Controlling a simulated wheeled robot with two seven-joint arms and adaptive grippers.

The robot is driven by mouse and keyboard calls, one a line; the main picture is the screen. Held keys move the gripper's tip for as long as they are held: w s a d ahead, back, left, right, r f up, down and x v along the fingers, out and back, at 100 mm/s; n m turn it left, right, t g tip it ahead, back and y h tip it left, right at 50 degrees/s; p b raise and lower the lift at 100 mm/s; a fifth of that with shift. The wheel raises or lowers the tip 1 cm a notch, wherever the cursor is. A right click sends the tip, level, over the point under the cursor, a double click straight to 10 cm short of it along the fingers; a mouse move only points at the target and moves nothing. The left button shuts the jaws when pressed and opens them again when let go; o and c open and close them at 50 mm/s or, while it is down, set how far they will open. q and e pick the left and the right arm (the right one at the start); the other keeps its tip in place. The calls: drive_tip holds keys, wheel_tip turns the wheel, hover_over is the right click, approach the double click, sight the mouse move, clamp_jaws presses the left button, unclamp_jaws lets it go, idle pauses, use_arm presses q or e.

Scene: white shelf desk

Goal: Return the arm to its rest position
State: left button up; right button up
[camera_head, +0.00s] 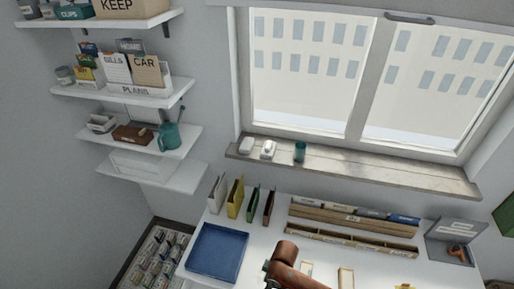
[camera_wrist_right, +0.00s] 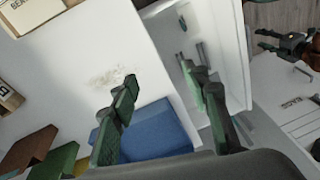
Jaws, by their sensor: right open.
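My right gripper (camera_wrist_right: 162,92) is open and empty in the right wrist view, its two green-tipped dark fingers wide apart. Past the fingers are the blue tray (camera_wrist_right: 160,132) and an open white drawer (camera_wrist_right: 228,60) with small items inside. What seems to be my left gripper (camera_wrist_right: 266,40) shows small at the top right, fingers apart. In the head view, a brown-orange link of my arm (camera_head: 290,262) reaches in at the bottom middle, and neither gripper's fingers can be made out there.
The white desk (camera_head: 275,215) carries the blue tray (camera_head: 216,253), several upright folders (camera_head: 236,198) and a wooden organizer (camera_head: 350,222). A grey bin (camera_head: 455,240) stands at the right. White wall shelves (camera_head: 170,150) are at the left. A window sill (camera_head: 350,172) holds small items.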

drive_tip(key=s+d+r+m+t+h, duration=0.15)
drive_tip(key=s+d+m, duration=0.3)
drive_tip(key=d, duration=0.55)
drive_tip(key=s+d+r+m+t, duration=0.15)
drive_tip(key=s+d+m, duration=0.3)
drive_tip(key=d, duration=0.55)
drive_tip(key=s+d+r+m+t+h, duration=0.15)
drive_tip(key=s+d+m, duration=0.35)
drive_tip(key=d, duration=0.5)
wheel_tip(320, 180, down, 37)
drive_tip(key=s+n+g+b, duration=0.2)
drive_tip(key=b, duration=0.7)
drive_tip(key=s+f+b, duration=0.3)
drive_tip(key=s+f, duration=0.7)
drive_tip(key=f, duration=0.3)
drive_tip(key=s+f+g+b, duration=0.1)
drive_tip(key=s+f+b, duration=0.3)
drive_tip(key=s+f, duration=0.6)
wheel_tip(320, 180, down, 4)
drive_tip(key=shift+a+f+y+b, duration=0.1)
drive_tip(key=shift+a+y+b, duration=0.2)
drive_tip(key=shift+y, duration=0.1)
drive_tip(key=shift+s, duration=0.1)
drive_tip(key=shift+c, duration=0.2)
